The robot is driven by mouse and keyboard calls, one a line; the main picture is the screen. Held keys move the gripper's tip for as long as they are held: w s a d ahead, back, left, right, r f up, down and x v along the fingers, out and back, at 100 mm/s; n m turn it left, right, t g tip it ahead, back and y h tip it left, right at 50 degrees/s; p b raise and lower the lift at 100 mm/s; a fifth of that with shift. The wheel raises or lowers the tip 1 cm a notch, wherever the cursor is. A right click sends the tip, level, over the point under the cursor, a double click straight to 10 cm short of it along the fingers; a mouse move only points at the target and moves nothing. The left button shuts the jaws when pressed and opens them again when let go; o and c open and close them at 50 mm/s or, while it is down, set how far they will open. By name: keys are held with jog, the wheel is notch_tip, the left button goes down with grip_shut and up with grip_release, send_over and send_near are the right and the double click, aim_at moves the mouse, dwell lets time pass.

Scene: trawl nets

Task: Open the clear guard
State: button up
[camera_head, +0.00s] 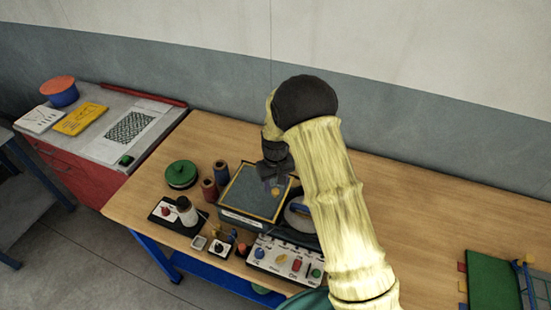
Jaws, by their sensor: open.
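The clear guard (247,184) is a see-through panel with a yellow frame on a dark machine (228,220) on the wooden bench. It appears to lie flat and shut over the machine. A small yellow knob (275,191) shows near its right side. My gripper (274,178) is open and points down over the right part of the guard, close to the knob. I cannot tell whether it touches the knob or the guard. My arm hides part of the machine's right side.
A control box (285,260) with coloured knobs stands in front of the machine. Thread spools (209,189), a green round lid (181,174) and a black tray (170,214) with a white bottle (186,210) stand to the left. The bench right of my arm is mostly clear.

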notch_tip(320, 180, up, 15)
jog(key=b, duration=0.3)
jog(key=shift+f, duration=0.2)
jog(key=s+d+m+t, duration=0.1)
jog(key=s+d+m, duration=0.1)
jog(key=s+d, duration=0.6)
jog(key=s+d+f+m+t, duration=0.1)
jog(key=s+d+m, duration=0.2)
jog(key=s+d, duration=0.5)
jog(key=s, duration=0.5)
jog(key=shift+d+t, duration=0.15)
jog(key=shift+t, duration=0.15)
jog(key=shift+s, duration=0.1)
dwell(2.0)
